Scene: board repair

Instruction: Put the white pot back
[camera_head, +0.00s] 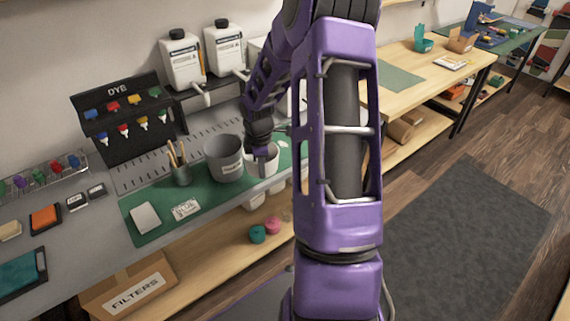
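The white pot (272,161) stands at the front right of the green mat on the workbench, to the right of a larger grey pot. My gripper (262,163) points down at the white pot, with a finger in front of its near wall. The arm and gripper cover part of the pot. The fingers are too small and too hidden to show whether they are closed on the wall. I cannot tell whether the pot is resting or slightly lifted.
The grey pot (224,160) and a tool cup (181,173) stand left of the white pot. A white pad (146,217) and a card (187,208) lie on the mat (165,228). A dye rack (122,118) and white dispensers (182,62) stand behind. Wooden benches (445,75) are at right.

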